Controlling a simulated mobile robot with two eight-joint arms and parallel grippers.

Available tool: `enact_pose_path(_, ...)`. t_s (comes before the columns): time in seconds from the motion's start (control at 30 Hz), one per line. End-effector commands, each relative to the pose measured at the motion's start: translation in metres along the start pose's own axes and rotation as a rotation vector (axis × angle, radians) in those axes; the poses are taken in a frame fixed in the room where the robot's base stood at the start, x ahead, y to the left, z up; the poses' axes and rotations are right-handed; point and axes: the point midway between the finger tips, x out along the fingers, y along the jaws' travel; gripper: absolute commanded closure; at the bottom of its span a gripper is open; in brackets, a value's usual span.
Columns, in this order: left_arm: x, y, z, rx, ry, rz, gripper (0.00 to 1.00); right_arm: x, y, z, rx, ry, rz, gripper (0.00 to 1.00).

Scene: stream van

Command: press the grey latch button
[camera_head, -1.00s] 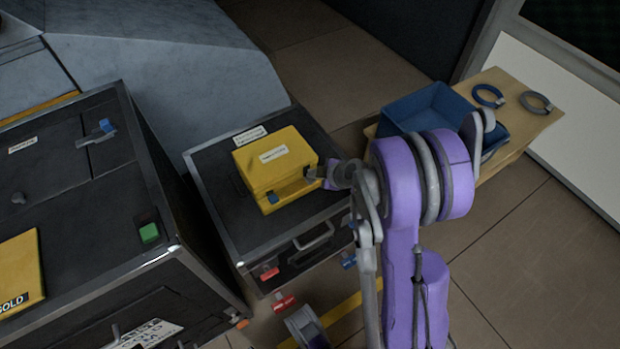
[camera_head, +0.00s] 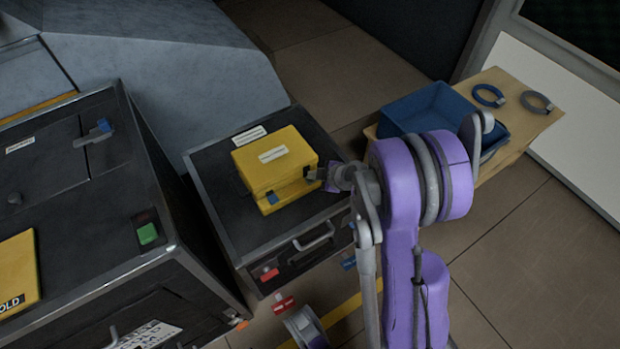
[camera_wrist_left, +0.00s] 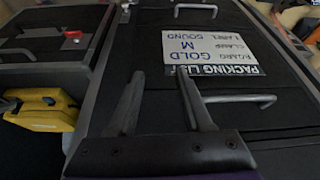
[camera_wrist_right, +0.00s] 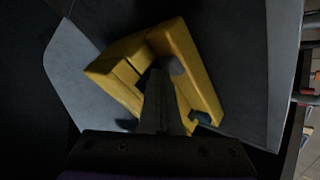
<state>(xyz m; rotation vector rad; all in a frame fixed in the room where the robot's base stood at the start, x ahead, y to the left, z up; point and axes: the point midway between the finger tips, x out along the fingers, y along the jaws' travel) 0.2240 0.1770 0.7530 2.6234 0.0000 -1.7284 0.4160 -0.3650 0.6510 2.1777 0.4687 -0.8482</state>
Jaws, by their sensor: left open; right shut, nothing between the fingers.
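A yellow case (camera_head: 275,158) with a white label lies on a black flight case (camera_head: 215,205). A blue latch (camera_head: 272,198) shows at one end of its front side. My right gripper (camera_head: 320,174) is at the other end of that front side and hides it; I cannot make out the grey latch button there. In the right wrist view the shut, empty fingers (camera_wrist_right: 156,80) reach the yellow case (camera_wrist_right: 195,65); whether they touch it is unclear. My left gripper (camera_wrist_left: 158,82) is open and empty, above a black case with a packing list (camera_wrist_left: 210,60).
A larger black case (camera_head: 70,200) with a green button (camera_head: 147,233) stands at left. A blue bin (camera_head: 430,105) and two rings, blue (camera_head: 489,95) and grey (camera_head: 536,101), are on a wooden table (camera_head: 500,75) at the back right. Floor is clear at the lower right.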

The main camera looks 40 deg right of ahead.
Motion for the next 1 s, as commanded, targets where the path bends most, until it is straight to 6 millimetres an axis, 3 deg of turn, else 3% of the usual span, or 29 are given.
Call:
enact_pose_path(0.7,0.004,0.000,0.002,0.000,-0.002,0.000,0.50,0.004,-0.003,0.003,-0.001,-0.001,0.000,1.00)
enact_pose_path(1.0,-0.006,0.000,-0.002,0.000,0.002,0.000,0.50,-0.004,0.003,-0.003,-0.001,-0.001,0.000,1.00)
